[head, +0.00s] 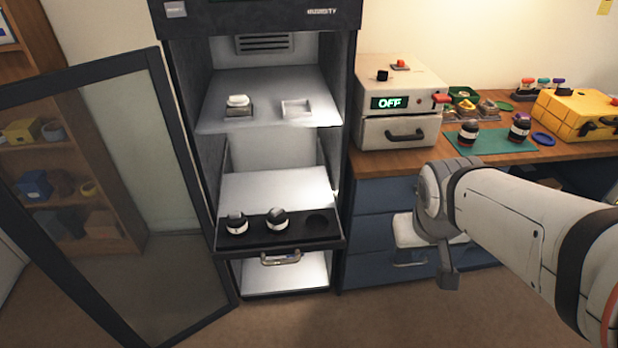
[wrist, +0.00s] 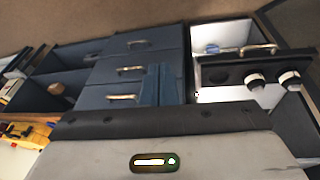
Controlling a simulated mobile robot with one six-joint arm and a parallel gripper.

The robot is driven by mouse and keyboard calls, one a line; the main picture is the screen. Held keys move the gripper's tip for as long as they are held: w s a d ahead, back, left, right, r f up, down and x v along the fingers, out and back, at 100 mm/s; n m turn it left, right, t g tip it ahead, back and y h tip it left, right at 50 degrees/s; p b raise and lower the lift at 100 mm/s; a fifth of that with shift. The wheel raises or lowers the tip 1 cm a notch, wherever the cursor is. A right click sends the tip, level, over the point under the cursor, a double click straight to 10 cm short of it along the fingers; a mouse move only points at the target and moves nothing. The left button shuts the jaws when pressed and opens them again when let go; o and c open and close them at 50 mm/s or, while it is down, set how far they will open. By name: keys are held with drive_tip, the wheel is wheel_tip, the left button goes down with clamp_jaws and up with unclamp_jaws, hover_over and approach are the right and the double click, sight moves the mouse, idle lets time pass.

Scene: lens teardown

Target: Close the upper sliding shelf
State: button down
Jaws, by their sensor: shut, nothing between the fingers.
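The open cabinet (head: 347,110) has a pulled-out sliding shelf (head: 270,190) with a black front tray (head: 255,238), which I take as the upper sliding shelf. The tray holds two black-and-white lenses (head: 277,220) on its left and middle; its right round recess is empty. The tray also shows in the wrist view (wrist: 222,75). My arm hides part of the drawers in the head view.
The cabinet's glass door (head: 170,130) stands open at left. A fixed-looking shelf (head: 215,115) above holds small white parts. A wooden counter (head: 390,165) over blue drawers (head: 375,235) carries a white box reading OFF (head: 400,140) and a yellow case (head: 580,115). Floor in front is clear.

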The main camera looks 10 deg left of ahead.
drive_tip(key=w+a+f+n+t+y+b, duration=0.1)
drive_tip(key=w+a+f+n+t, duration=0.1)
drive_tip(key=w+a+f+n, duration=0.4)
drive_tip(key=w+a+f+n+t+b, duration=0.2)
drive_tip(key=w+f+n, duration=0.25)
drive_tip(key=w, duration=0.45)
drive_tip(key=a+f+n+g+y+b, duration=0.1)
drive_tip(key=a+f+n+y, duration=0.1)
drive_tip(key=a+f, duration=0.3)
drive_tip(key=w+a+f+n+y+b, duration=0.1)
drive_tip(key=a+f+n+y+b, duration=0.1)
drive_tip(key=a+f, duration=0.4)
drive_tip(key=w+a+f+n+g+y+b, duration=0.1)
drive_tip(key=a+f+n+b, duration=0.1)
drive_tip(key=a+f, duration=0.4)
drive_tip(key=shift+w+a+f+n+g+y, duration=0.1)
drive_tip(key=shift+a+f+n+g+y, duration=0.25)
drive_tip(key=shift+n, duration=0.5)
drive_tip(key=shift+r, duration=0.1)
